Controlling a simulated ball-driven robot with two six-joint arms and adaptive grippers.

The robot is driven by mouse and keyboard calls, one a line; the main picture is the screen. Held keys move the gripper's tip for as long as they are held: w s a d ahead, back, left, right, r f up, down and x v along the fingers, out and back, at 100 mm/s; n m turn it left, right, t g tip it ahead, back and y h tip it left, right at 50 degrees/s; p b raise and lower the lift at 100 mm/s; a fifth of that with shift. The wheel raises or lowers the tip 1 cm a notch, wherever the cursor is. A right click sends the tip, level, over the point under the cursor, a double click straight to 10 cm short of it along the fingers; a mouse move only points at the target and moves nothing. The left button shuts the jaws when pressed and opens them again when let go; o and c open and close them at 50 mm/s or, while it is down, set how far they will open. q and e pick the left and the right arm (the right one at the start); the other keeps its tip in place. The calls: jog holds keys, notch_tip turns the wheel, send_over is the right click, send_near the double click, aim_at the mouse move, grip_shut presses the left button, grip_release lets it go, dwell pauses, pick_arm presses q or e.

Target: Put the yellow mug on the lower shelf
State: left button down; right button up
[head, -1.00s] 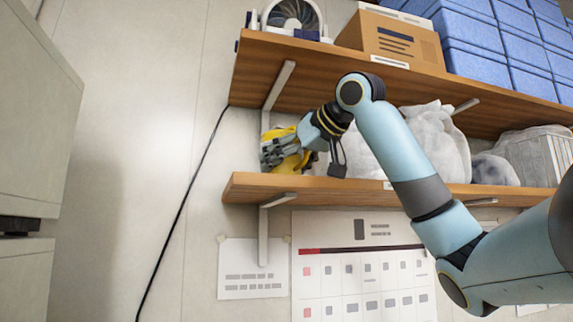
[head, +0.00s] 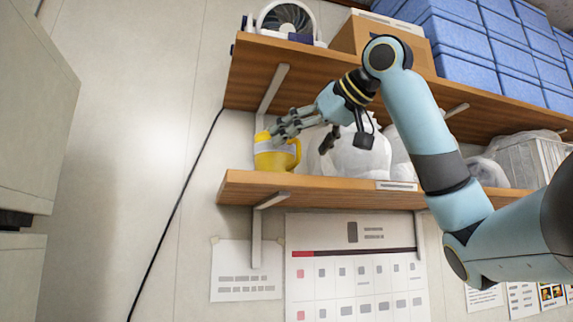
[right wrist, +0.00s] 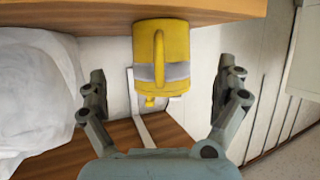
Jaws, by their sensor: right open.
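The yellow mug (head: 276,161), with a grey band, stands upright at the left end of the lower shelf (head: 320,190). My right gripper (head: 280,126) is open, just above and to the right of the mug in the head view. In the right wrist view, which is upside down, the mug (right wrist: 172,45) rests against the shelf (right wrist: 70,12) with its handle towards me. The open fingers (right wrist: 164,82) are spread to both sides, apart from the mug and with nothing in them. My left gripper is out of view.
White bags (head: 362,155) stand right of the mug on the lower shelf. The upper shelf (head: 330,72) hangs above my right gripper and carries a fan (head: 287,20), a cardboard box (head: 345,38) and blue boxes (head: 480,45). A black cable (head: 178,205) runs down the wall.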

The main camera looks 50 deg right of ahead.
jog(key=v, duration=0.4)
jog(key=shift+s+r, duration=0.1)
dwell(0.5)
